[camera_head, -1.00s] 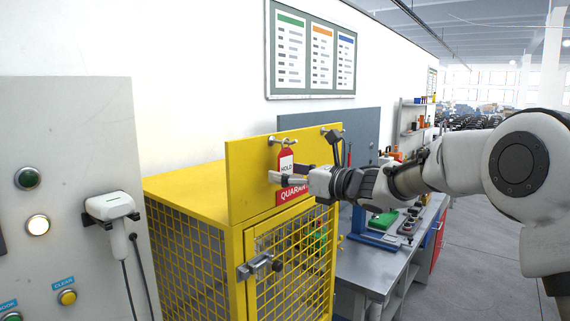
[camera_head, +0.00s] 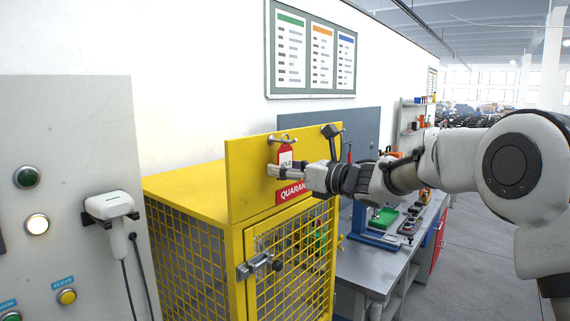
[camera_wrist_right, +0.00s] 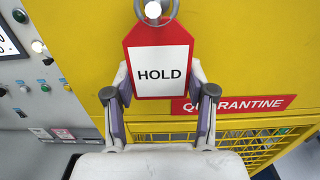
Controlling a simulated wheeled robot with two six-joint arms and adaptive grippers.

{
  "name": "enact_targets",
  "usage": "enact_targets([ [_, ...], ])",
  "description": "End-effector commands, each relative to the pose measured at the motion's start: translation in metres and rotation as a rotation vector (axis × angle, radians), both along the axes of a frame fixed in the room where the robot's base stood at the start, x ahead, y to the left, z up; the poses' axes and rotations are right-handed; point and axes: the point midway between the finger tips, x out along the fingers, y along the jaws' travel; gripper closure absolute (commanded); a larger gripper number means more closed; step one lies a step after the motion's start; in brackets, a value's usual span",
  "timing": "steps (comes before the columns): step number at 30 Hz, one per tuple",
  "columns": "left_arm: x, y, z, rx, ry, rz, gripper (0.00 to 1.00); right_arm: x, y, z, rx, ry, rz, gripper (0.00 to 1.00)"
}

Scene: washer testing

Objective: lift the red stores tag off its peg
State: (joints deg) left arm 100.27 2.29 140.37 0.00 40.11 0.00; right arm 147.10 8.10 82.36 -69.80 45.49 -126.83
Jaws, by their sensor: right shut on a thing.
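The red tag (camera_head: 285,153) with a white HOLD label hangs from a peg (camera_head: 283,139) on the yellow panel above the cage. In the right wrist view the tag (camera_wrist_right: 158,62) is upright, with the peg's round end (camera_wrist_right: 152,10) at its top. My right gripper (camera_head: 272,170) is shut on the tag's lower part, one finger at each side edge; its fingers also show in the right wrist view (camera_wrist_right: 160,88). My left gripper is in no view.
The yellow mesh cage (camera_head: 190,190) with a latch (camera_head: 260,265) stands below the panel. A red QUARANTINE sign (camera_wrist_right: 235,104) is beside the tag. A grey control panel (camera_head: 75,150) with a scanner (camera_head: 110,207) stands left; a workbench (camera_head: 365,270) stands right.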

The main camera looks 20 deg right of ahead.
Motion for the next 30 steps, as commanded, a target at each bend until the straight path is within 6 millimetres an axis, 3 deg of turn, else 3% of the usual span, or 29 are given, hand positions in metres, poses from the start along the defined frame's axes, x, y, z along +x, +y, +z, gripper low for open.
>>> enact_targets([
  [11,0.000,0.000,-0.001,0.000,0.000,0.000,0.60,-0.001,-0.001,0.004,0.001,-0.003,0.000,0.73],
  [30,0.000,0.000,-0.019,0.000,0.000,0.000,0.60,-0.024,-0.020,0.006,0.002,-0.006,-0.001,0.73],
])
